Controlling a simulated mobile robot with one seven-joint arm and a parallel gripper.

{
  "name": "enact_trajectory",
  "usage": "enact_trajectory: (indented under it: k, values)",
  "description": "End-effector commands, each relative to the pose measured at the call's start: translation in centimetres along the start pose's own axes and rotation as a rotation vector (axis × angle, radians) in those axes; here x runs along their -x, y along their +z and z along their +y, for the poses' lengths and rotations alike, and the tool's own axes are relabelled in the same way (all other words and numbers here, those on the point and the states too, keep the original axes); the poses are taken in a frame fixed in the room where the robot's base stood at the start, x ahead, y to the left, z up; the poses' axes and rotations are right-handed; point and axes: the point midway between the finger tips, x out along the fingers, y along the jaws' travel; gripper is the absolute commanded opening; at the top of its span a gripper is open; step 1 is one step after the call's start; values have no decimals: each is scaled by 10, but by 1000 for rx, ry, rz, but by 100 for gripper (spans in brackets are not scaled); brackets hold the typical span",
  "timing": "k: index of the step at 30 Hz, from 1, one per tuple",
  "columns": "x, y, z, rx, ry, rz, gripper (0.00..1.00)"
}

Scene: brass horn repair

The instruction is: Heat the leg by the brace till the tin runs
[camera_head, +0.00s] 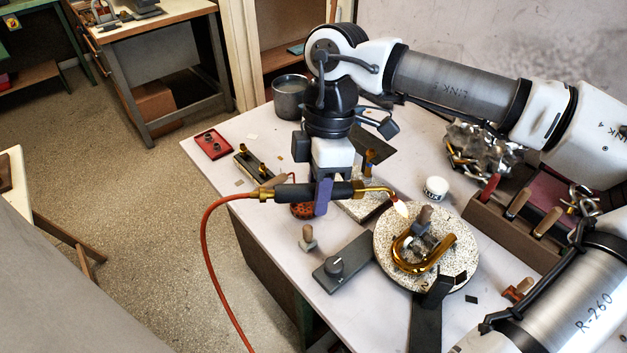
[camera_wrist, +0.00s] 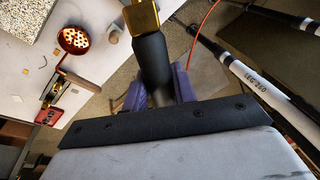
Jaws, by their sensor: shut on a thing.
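My gripper (camera_head: 323,198) is shut on the black handle of a torch (camera_head: 290,192) with brass ends and a red hose (camera_head: 205,235). The torch lies nearly level, its nozzle to the right. A small pale flame (camera_head: 402,208) burns at the tip, above the left rear rim of a speckled round turntable (camera_head: 388,243). A curved brass tube (camera_head: 436,262) rests on the turntable, with grey clamp-like pieces (camera_head: 421,222) at its middle. The brace and tin cannot be made out. In the wrist view purple fingers (camera_wrist: 160,88) grip the torch handle (camera_wrist: 150,58); the flame is out of frame.
A white jar (camera_head: 436,188) and a tool rack (camera_head: 515,222) stand behind and right. A perforated copper-coloured cup (camera_wrist: 74,40), a red tray (camera_head: 210,144) and a grey mug (camera_head: 290,97) are on the bench.

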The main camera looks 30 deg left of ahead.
Motion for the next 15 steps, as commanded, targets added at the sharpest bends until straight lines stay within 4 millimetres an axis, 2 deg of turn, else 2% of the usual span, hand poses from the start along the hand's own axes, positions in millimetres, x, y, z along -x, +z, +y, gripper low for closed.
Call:
enact_trajectory:
  k: [1,15]
  values:
    - [-11,4,2,0,0,2,4]
    - [-67,30,13,0,0,1,4]
